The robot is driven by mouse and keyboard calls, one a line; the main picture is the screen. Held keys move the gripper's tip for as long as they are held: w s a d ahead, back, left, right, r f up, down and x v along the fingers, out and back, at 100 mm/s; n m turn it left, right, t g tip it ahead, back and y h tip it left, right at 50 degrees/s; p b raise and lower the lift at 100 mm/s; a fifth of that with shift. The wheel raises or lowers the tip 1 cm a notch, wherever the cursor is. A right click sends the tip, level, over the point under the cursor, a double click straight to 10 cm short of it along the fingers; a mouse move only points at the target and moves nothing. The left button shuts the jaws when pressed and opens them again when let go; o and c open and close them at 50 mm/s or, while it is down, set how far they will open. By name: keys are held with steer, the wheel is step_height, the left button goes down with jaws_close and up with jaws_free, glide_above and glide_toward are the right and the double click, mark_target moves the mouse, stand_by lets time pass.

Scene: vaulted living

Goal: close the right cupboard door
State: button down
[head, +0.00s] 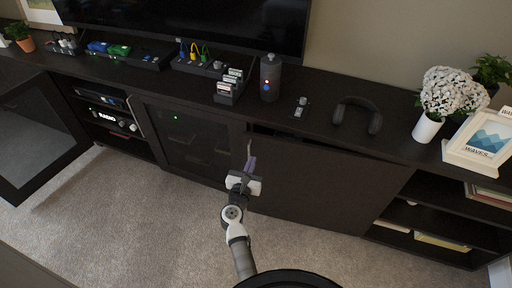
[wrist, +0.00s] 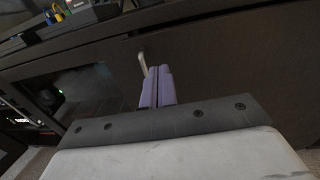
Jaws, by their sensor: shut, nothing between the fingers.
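The right cupboard door (head: 325,185) is a plain dark panel in the low cabinet. It stands slightly ajar, with a dark gap along its top edge. Its pale upright handle (head: 249,149) is at the door's left edge; the handle also shows in the wrist view (wrist: 142,63). My gripper (head: 251,163) has its purple fingers shut and empty, close to the handle and the door's left edge. In the wrist view my fingertips (wrist: 158,70) are just right of the handle, in front of the door (wrist: 235,65). I cannot tell whether they touch it.
A glass-fronted door (head: 190,140) left of the handle looks shut. Another door (head: 40,130) stands wide open at far left. The cabinet top holds a dark cylinder (head: 270,78), headphones (head: 357,116), white flowers (head: 450,95) and a picture frame (head: 480,140). Carpet (head: 130,220) in front is clear.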

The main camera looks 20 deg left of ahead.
mark_target(258, 143)
steer(key=w, duration=0.7)
steer(key=shift+a, duration=0.25)
